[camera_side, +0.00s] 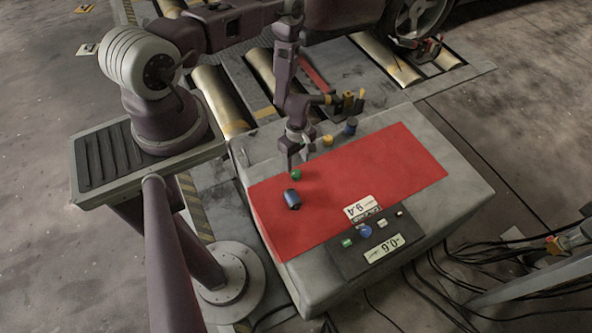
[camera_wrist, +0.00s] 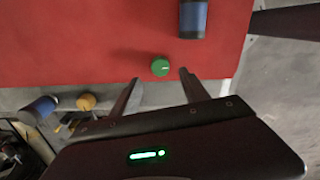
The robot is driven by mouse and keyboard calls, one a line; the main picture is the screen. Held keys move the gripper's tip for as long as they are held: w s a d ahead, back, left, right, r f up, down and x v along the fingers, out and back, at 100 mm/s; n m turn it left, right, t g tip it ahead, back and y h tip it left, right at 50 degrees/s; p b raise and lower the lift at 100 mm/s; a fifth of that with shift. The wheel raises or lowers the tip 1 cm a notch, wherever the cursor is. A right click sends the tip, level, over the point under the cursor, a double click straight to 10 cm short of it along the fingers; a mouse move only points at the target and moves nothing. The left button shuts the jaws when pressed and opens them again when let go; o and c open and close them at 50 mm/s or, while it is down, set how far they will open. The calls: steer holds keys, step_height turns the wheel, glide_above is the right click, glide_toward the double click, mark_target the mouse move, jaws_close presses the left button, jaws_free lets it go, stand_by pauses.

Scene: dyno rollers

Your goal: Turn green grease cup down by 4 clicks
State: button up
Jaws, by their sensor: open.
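The green grease cup (camera_side: 296,174) is a small round knob at the edge of the red mat, just below my gripper in the side view. In the wrist view the green grease cup (camera_wrist: 160,67) shows its top with a pale mark, just beyond the fingertips and between their lines. My gripper (camera_side: 299,166) points down beside it; in the wrist view my gripper (camera_wrist: 160,76) has its two fingers apart with nothing between them. I cannot tell whether a finger touches the cup.
A panel (camera_side: 345,258) with buttons and displays reading 9.4 and -0.6 sits in front.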

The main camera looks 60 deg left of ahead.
mark_target(296, 172)
step_height(296, 172, down, 6)
steer(key=shift+s+f, duration=0.1)
jaws_close()
